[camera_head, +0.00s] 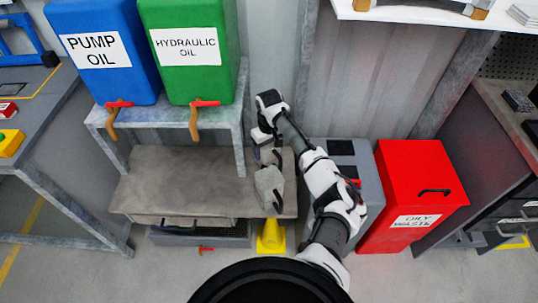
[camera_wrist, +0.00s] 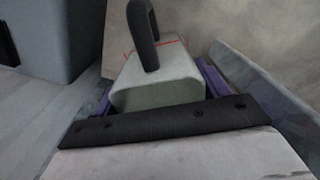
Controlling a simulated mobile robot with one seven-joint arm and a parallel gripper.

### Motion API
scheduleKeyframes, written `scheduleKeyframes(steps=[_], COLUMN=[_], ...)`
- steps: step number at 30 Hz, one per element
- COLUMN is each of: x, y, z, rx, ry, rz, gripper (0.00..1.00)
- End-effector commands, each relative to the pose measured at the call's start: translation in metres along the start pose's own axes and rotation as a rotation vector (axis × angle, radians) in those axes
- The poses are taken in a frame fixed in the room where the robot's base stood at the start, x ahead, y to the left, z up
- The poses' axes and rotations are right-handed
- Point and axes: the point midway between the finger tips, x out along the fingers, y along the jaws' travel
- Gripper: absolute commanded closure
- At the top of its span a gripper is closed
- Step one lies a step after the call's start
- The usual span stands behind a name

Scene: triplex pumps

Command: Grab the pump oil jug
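A pale grey jug (camera_head: 269,187) with a dark handle is at the right end of the low grey bench; I cannot read a label on it. In the wrist view the jug (camera_wrist: 160,80) is straight ahead, with its black handle rising at the top. My gripper (camera_head: 267,155) is at the jug, at the end of my arm. In the wrist view its purple fingers (camera_wrist: 158,92) are spread wide, one on each side of the jug. I see no clear grip, and the contact is partly hidden by the dark bar in front.
A blue PUMP OIL tank (camera_head: 105,75) and a green HYDRAULIC OIL tank (camera_head: 192,75) stand on a metal stand, taps facing front. The bench (camera_head: 170,180) is clear on its left. A yellow cone (camera_head: 271,238), a grey bin (camera_head: 350,155) and a red OILY WASTE bin (camera_head: 408,185) are nearby.

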Motion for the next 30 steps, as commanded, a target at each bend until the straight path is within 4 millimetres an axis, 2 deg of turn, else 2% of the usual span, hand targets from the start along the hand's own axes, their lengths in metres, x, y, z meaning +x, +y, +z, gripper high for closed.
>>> scheduleKeyframes(steps=[1,6,7,14,20,26,30], x=[0.000,0.000,-0.001,-0.001,-0.013,-0.049,-0.089], y=[0.000,0.000,0.000,0.000,0.000,0.000,0.000], z=[0.000,0.000,0.000,0.000,-0.001,-0.001,-0.001], rx=[0.000,0.000,0.000,0.000,0.000,-0.001,-0.001], ry=[0.000,0.000,0.001,0.001,0.002,0.004,0.005], rz=[0.000,0.000,0.000,0.000,0.001,0.001,0.003], gripper=[0.33,0.55,0.57,0.57,0.57,0.57,0.57])
